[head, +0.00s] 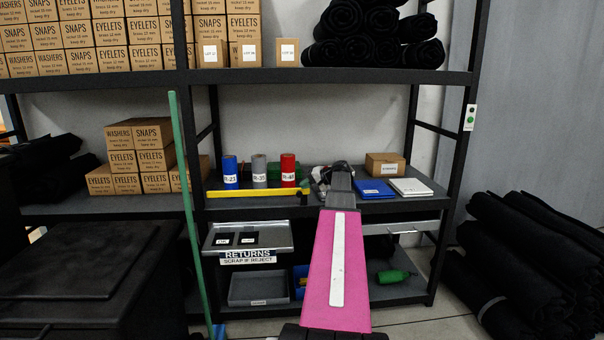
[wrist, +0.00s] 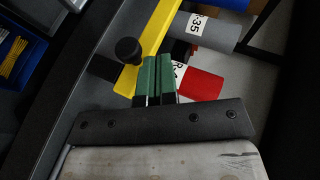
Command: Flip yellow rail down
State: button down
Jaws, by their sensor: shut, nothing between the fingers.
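The yellow rail (head: 258,194) lies level along the front edge of the middle shelf, in front of the coloured rolls. In the wrist view the yellow rail (wrist: 160,28) runs diagonally, with a black round knob (wrist: 128,50) near its end. My gripper (wrist: 157,58) has green fingers that are shut together and empty. The fingertips are close beside the rail and knob; I cannot tell whether they touch.
Blue, grey and red rolls (head: 259,171) stand behind the rail. A blue book (head: 374,189) and white book (head: 410,187) lie right of my arm. Below are a returns tray (head: 278,238) and a grey bin (head: 258,289). A green pole (head: 188,205) stands at left front.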

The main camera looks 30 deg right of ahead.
aim_at(301, 196)
jog(key=shift+s+d+f, duration=0.1)
jog(key=shift+f, duration=1.1)
jog(key=shift+s+d+f, duration=0.1)
jog(key=shift+f, duration=1.1)
jog(key=shift+w, duration=0.1)
